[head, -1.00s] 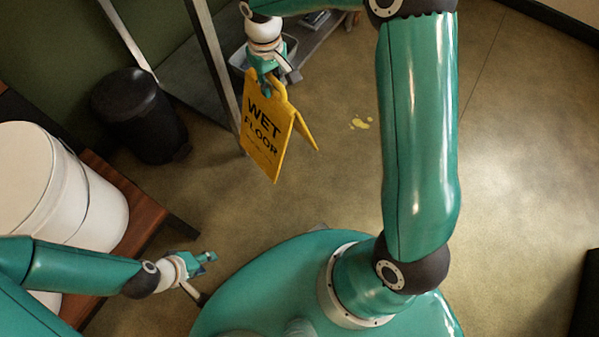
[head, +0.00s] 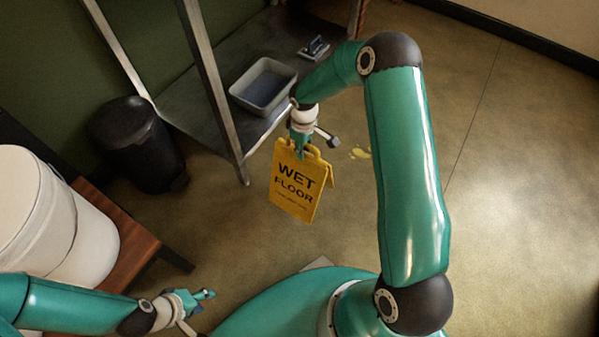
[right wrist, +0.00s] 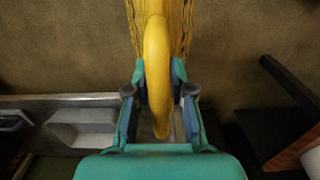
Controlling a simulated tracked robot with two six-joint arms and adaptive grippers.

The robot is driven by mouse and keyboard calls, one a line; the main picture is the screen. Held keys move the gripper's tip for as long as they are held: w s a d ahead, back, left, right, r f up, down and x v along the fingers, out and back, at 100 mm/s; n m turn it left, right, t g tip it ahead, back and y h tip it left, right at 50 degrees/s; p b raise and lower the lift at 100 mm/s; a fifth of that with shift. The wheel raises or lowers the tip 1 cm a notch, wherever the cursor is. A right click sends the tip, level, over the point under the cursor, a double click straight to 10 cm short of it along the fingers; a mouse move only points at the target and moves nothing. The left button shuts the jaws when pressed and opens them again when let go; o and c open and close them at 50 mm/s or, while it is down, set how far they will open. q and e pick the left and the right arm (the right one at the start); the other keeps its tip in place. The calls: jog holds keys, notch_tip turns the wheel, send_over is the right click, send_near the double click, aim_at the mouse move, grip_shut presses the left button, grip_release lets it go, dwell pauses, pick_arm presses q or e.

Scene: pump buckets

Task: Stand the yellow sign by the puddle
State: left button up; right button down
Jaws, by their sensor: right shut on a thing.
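The yellow sign (head: 299,188), lettered WET FLOOR, hangs from my right gripper (head: 301,152) in the middle of the head view. The gripper is shut on its top handle. In the right wrist view the yellow handle (right wrist: 156,75) lies between the two fingers (right wrist: 158,105). The sign is roughly upright, its back panel showing a little at the right; its height above the floor is hard to tell. My left gripper (head: 206,312) is open and empty at lower left.
A metal shelf (head: 190,105) at the upper left bears a grey tub (head: 263,86) and a small brush-like tool (head: 314,47). A black bin (head: 138,145) stands left of it. White buckets (head: 85,240) stand on a wooden bench (head: 135,250). Floor to the right is clear.

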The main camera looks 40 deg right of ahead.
notch_tip(320, 180, down, 10)
jog(key=shift+f+b, duration=0.15)
jog(key=shift+b, duration=1)
jog(key=c, duration=1)
grip_release()
notch_tip(320, 180, up, 11)
jog(key=p, duration=0.3)
jog(key=shift+a+r, duration=0.15)
jog(key=shift+r, duration=0.15)
jog(key=s+a+f+m+y, duration=0.2)
jog(key=s+a+m, duration=0.1)
jog(key=s+a, duration=0.7)
jog(key=s+a+f+m+y, duration=0.2)
jog(key=s+a+f+m, duration=0.1)
jog(key=s+a, duration=0.7)
jog(key=shift+m+t, duration=0.3)
